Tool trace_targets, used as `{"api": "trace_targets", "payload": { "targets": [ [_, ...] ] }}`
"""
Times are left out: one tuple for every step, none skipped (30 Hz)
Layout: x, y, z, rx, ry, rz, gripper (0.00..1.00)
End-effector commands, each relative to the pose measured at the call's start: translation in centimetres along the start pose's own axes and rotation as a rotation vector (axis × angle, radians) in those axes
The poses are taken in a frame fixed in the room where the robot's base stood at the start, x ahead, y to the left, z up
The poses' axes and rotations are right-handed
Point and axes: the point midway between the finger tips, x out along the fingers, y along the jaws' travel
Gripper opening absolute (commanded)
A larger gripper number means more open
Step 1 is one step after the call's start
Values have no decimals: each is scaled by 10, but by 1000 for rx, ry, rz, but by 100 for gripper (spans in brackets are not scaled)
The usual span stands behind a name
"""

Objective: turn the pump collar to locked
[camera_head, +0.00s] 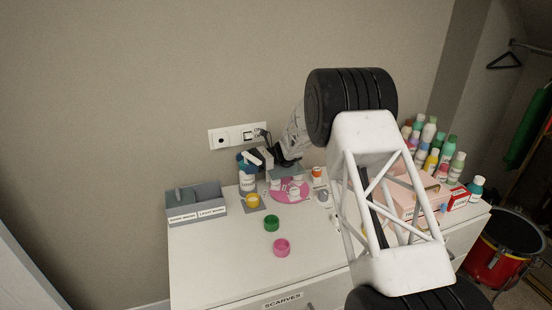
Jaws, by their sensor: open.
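A small bottle (247,182) with a white body and blue markings stands at the back of the white dresser top, below the wall socket. It looks like the pump bottle. Its top and collar are largely hidden by my gripper (257,158), and I cannot read the collar's position. My gripper comes in from the right, at the height of the bottle's top. Its jaws are open. I cannot tell whether they are around the collar or just beside it, or whether they touch it.
A grey divided box (197,212) stands left of the bottle. Yellow (252,201), green (271,223) and pink (281,247) round pieces lie in front. A pink plate (291,197) is to the right. Several bottles (433,158) crowd the right end. The front left is clear.

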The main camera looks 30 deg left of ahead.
Motion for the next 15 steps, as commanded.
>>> {"api": "trace_targets", "payload": {
  "targets": [
    [0, 0, 0, 0, 0, -10, 81],
    [0, 0, 0, -1, 0, -17, 81],
    [0, 0, 0, 0, 0, -28, 81],
    [0, 1, 0, 0, -1, -38, 81],
    [0, 1, 0, 0, -1, -50, 81],
    [0, 0, 0, 0, -1, -69, 81],
    [0, 1, 0, -1, -1, -83, 81],
    [0, 1, 0, 0, 0, -100, 81],
    [0, 1, 0, 0, -1, -124, 81],
    [0, 1, 0, -1, -1, -142, 81],
    [0, 1, 0, -1, -1, -163, 81],
    [0, 1, 0, 0, -1, -190, 81],
    [0, 1, 1, -1, -1, -209, 81],
    [0, 1, 1, -1, -1, -226, 81],
    [0, 1, 1, 0, -1, -252, 81]
  ]
}}
